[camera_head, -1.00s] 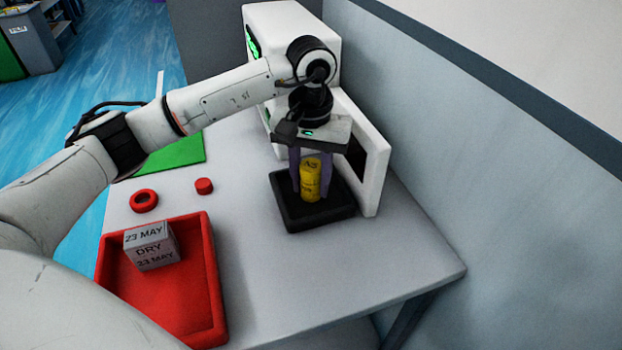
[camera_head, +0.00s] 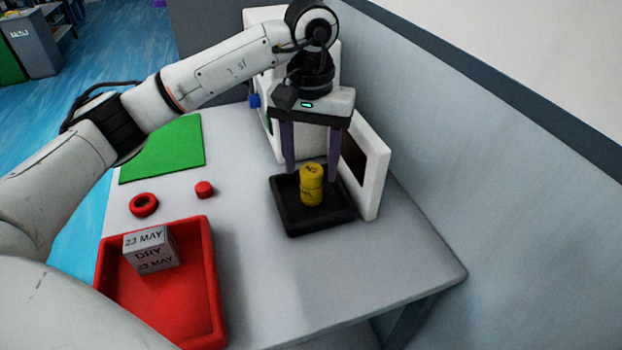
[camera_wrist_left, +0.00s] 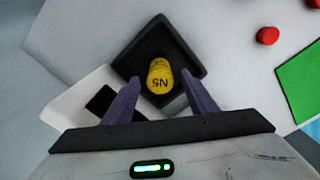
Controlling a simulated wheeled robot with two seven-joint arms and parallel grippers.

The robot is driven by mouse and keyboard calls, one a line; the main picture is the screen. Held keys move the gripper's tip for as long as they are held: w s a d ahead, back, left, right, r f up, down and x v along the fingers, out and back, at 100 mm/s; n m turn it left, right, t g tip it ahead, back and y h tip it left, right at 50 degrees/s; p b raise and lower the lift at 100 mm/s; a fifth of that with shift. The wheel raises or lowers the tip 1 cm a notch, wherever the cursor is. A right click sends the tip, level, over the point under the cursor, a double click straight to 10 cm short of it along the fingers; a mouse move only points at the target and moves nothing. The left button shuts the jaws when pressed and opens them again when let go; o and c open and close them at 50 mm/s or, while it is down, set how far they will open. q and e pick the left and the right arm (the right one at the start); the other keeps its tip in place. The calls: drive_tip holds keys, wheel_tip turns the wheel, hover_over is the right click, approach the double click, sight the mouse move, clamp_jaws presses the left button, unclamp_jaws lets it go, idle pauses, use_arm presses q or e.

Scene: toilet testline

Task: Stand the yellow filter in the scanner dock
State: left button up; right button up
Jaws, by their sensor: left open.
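The yellow filter (camera_head: 311,186) stands upright in the black tray of the scanner dock (camera_head: 322,226), in front of the white scanner's side panel. It also shows in the left wrist view (camera_wrist_left: 159,77), between the fingers and clear of them, inside the dock (camera_wrist_left: 190,48). My left gripper (camera_head: 310,176) is open and empty, pointing down, its purple fingers above and to either side of the filter. It shows in the left wrist view too (camera_wrist_left: 160,97). My right gripper is in neither view.
A red tray (camera_head: 213,270) holds a white date block (camera_head: 150,248) at the front left. A red ring (camera_head: 144,204), a small red cap (camera_head: 204,189) and a green mat (camera_head: 163,149) lie on the table. The white scanner (camera_head: 370,178) and the wall bound the right side.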

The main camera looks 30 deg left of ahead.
use_arm(q)
wheel_tip(320, 180, up, 6)
drive_tip(key=shift+r, duration=0.2)
idle(1.3)
